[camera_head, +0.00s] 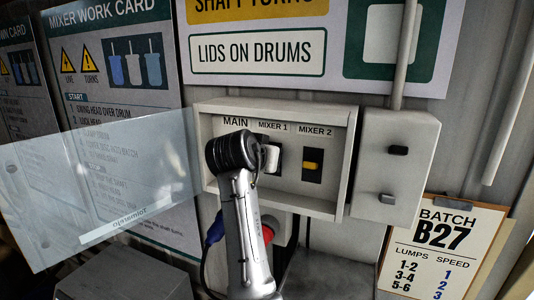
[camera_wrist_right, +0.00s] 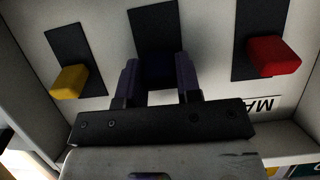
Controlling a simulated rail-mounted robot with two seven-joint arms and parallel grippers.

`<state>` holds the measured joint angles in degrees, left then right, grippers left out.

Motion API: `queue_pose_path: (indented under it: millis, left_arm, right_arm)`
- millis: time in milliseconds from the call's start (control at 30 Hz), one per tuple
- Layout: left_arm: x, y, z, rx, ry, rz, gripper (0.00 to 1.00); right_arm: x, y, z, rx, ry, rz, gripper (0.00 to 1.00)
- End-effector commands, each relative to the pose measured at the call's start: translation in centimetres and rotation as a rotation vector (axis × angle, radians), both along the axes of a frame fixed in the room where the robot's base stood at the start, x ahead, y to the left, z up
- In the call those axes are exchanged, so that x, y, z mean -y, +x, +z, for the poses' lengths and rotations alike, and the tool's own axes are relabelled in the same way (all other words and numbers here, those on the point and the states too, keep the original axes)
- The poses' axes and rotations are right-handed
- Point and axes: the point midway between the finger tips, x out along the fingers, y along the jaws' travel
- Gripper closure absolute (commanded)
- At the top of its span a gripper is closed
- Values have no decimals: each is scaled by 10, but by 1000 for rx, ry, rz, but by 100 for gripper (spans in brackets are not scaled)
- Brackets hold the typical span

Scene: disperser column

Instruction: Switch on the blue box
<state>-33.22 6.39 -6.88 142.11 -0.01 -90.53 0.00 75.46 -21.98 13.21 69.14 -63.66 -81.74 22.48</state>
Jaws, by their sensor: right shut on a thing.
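The grey switch box (camera_head: 342,115) on the wall carries the labels MAIN, MIXER 1 and MIXER 2. In the right wrist view its face appears upside down, with a yellow switch (camera_wrist_right: 69,82) at left, a red switch (camera_wrist_right: 274,56) at right and a dark blue switch (camera_wrist_right: 157,70) in the middle. My right gripper (camera_wrist_right: 158,66) has its fingers on either side of the middle switch, shut on it. In the head view my right arm hides the MAIN switch and most of the MIXER 1 switch. The yellow switch (camera_head: 311,166) shows under MIXER 2. My left gripper is out of view.
A clear panel (camera_head: 100,185) stands out at the left of the box. A blue connector (camera_head: 215,230) and a red one (camera_head: 266,233) are below. A batch card (camera_head: 440,245) hangs lower right.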

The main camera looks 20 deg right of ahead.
Motion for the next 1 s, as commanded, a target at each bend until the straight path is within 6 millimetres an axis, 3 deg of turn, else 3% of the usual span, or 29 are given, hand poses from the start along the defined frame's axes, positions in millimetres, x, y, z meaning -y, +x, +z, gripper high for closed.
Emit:
queue_pose_path:
  millis: [567, 600, 833, 1000]
  left_arm:
    - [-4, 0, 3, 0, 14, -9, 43]
    - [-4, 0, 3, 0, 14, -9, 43]
    - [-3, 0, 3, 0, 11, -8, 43]
    - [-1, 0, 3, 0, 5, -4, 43]
  right_arm:
    - [0, 0, 1, -21, 20, 0, 92]
    - [0, 0, 1, -21, 20, 0, 65]
    - [0, 0, 1, -20, 20, 0, 43]
    - [0, 1, 1, -20, 20, 0, 43]
